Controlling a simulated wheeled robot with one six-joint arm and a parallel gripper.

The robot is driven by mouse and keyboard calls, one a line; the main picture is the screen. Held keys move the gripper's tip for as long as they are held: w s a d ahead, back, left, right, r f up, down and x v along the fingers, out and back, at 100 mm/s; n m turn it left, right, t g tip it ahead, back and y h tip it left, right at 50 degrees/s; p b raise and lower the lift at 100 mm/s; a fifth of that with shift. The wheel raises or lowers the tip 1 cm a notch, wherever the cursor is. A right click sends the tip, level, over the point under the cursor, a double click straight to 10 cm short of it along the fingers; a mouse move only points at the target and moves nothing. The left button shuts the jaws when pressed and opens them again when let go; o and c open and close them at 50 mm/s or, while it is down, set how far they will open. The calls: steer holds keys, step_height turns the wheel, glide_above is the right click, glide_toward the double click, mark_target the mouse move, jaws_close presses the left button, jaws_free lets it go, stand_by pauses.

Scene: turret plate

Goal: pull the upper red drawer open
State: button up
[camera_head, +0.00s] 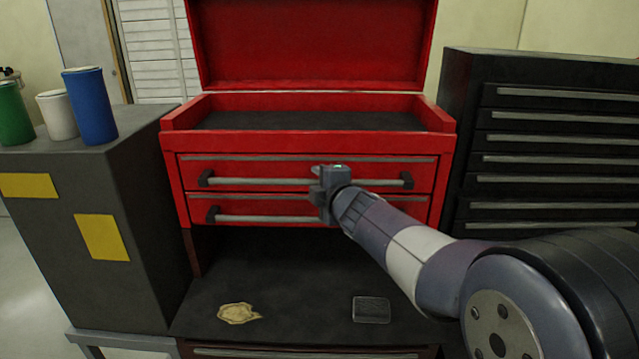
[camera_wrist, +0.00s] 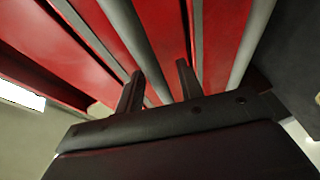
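The upper red drawer (camera_head: 250,170) is shut, flush in the red tool chest (camera_head: 300,143). Its long grey handle bar (camera_head: 265,181) has black end mounts. My gripper (camera_head: 322,186) is in front of the bar, right of its middle, and hides part of it. In the wrist view, the two dark fingers of my gripper (camera_wrist: 160,88) stand apart. The upper handle bar (camera_wrist: 132,38) runs down toward the gap between them, with red drawer front showing on either side. I cannot tell whether a finger touches the bar.
A black drawer cabinet (camera_head: 465,120) stands right. A dark cabinet (camera_head: 150,190) with cups stands left. The shelf below holds a tan cloth (camera_head: 238,313) and dark block (camera_head: 371,309).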

steer(key=shift+c, duration=0.2)
jaws_close()
stand_by(0.5)
